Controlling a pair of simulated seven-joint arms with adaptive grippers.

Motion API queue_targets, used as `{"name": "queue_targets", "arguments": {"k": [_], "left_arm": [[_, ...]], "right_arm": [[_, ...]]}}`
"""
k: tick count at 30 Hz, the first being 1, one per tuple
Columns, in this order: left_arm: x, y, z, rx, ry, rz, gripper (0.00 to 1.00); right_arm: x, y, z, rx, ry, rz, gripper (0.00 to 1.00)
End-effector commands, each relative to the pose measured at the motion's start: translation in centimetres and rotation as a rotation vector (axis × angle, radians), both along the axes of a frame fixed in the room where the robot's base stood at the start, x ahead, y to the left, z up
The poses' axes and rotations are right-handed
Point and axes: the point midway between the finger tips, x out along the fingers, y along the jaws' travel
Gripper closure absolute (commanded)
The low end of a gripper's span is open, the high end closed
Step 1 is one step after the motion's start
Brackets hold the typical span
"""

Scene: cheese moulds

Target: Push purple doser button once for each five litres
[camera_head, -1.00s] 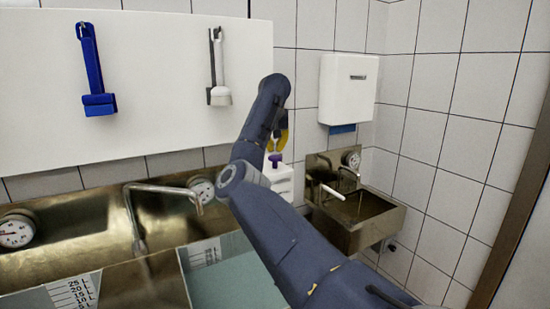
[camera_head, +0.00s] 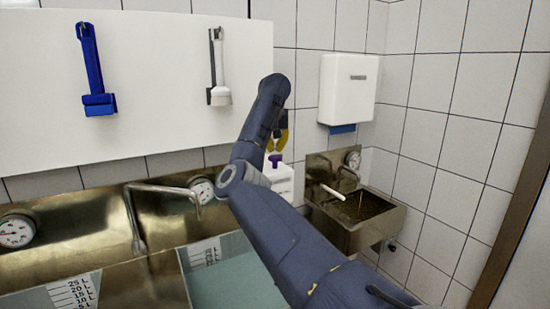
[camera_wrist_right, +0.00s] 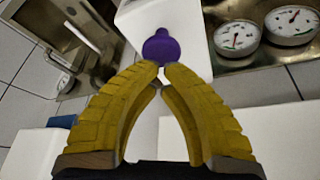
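The purple doser button (camera_head: 275,160) tops a white doser bottle (camera_head: 284,184) by the wall, right of the steel basin. The button also shows in the right wrist view (camera_wrist_right: 161,47), just beyond my fingertips. My right gripper (camera_wrist_right: 162,68) has yellow fingers with their tips drawn together and nothing between them. In the head view my right gripper (camera_head: 276,142) is just above the button, partly hidden by my arm. Contact with the button cannot be told. Two vats with litre scales (camera_head: 72,292) (camera_head: 205,252) stand at the lower left, with teal inside. My left gripper is out of view.
A steel basin (camera_head: 80,228) with a tap (camera_head: 160,189) and gauges runs along the wall. A small sink (camera_head: 357,213) is right of the doser. A white dispenser (camera_head: 348,88) hangs above it. Blue (camera_head: 97,70) and white (camera_head: 219,70) tools hang on the board.

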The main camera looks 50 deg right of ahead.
Motion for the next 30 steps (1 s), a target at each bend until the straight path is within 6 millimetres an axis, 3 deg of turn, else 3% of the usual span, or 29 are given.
{"name": "queue_targets", "arguments": {"k": [30], "left_arm": [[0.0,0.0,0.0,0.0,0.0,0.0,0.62]], "right_arm": [[0.0,0.0,-3.2,0.001,0.001,0.001,1.0]]}}
